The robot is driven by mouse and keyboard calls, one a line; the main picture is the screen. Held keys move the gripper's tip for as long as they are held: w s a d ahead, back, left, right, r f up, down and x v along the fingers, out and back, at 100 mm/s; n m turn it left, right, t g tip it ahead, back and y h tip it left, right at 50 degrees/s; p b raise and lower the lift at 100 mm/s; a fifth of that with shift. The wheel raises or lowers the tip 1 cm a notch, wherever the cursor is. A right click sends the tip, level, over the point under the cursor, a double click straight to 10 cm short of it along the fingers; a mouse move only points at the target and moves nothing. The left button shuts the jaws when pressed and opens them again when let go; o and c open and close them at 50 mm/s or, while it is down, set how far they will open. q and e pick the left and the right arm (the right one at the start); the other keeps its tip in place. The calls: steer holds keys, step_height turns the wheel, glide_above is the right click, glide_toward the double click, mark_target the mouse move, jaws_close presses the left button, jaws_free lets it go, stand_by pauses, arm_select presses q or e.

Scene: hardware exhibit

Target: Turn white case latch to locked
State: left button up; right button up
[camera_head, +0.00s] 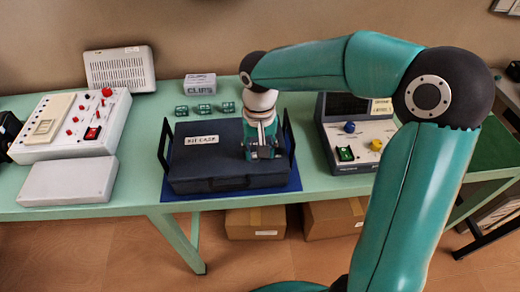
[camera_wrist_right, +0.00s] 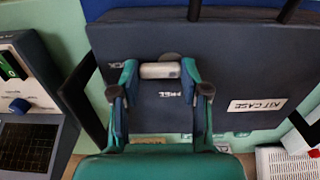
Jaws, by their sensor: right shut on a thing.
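The dark blue case (camera_head: 205,170) labelled KIT CASE lies closed on a blue mat (camera_head: 240,195) in the head view. It fills much of the right wrist view (camera_wrist_right: 235,60). My right gripper (camera_head: 264,154) reaches down onto the right part of its lid. In the right wrist view its fingers (camera_wrist_right: 160,73) are shut on the ends of the white latch (camera_wrist_right: 161,70), a short bar lying crosswise. FREE is printed just below the bar; another marking, partly hidden, is left of the left finger. In the head view the gripper hides the latch. My left gripper is not in view.
A box labelled CLIPS (camera_head: 200,84) and several small green clips (camera_head: 204,108) are behind the case. A red-buttoned panel (camera_head: 75,125) stands left, an instrument with a screen (camera_head: 355,140) right. Black upright handles (camera_head: 289,135) flank the case.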

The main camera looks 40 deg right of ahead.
stand_by(0.3)
steer(key=o, duration=1.1)
steer(key=shift+o, duration=0.2)
step_height(320, 180, up, 12)
